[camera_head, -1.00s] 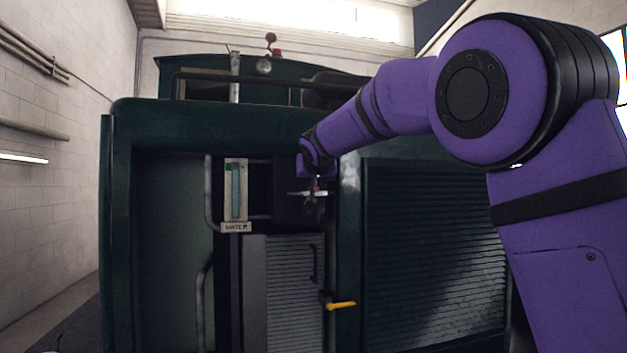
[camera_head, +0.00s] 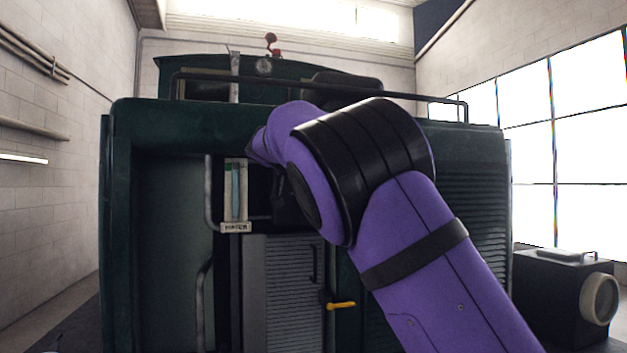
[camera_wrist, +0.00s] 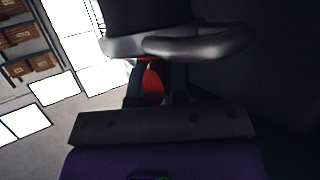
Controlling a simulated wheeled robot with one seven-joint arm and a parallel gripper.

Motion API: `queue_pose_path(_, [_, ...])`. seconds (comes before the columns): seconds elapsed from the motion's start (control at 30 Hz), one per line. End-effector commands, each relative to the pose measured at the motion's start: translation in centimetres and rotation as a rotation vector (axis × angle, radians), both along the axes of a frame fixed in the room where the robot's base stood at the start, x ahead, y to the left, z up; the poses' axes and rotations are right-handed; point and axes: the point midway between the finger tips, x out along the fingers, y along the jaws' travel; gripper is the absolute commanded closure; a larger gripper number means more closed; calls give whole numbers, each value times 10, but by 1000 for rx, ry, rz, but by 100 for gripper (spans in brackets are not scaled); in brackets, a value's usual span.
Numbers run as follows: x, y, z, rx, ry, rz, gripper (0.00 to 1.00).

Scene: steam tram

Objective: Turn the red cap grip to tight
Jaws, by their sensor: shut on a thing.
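The red cap grip (camera_wrist: 152,84) shows in the wrist view between the two dark fingers of my gripper (camera_wrist: 157,92), which is shut on it. Only a small part of the red shows; the fingers cover the rest. A pale metal rim (camera_wrist: 180,42) with a dark cylinder above it lies just beyond the fingertips. In the head view my purple arm hides the cap, and little of the gripper can be made out. I cannot read any tight mark.
The dark green tram body fills the middle. A water gauge (camera_head: 236,190) with a sign (camera_head: 236,227) stands left of my arm, beside a grey handrail (camera_head: 209,195). A yellow lever (camera_head: 341,305) sits lower down. A dark box (camera_head: 565,290) stands at the right.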

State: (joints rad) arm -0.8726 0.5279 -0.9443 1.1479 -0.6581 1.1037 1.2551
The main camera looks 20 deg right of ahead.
Motion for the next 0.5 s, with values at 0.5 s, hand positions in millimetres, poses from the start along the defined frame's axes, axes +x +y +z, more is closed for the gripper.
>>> queue_pose_path(0.5, [1, 0, -2, 0, 2, -379, 100])
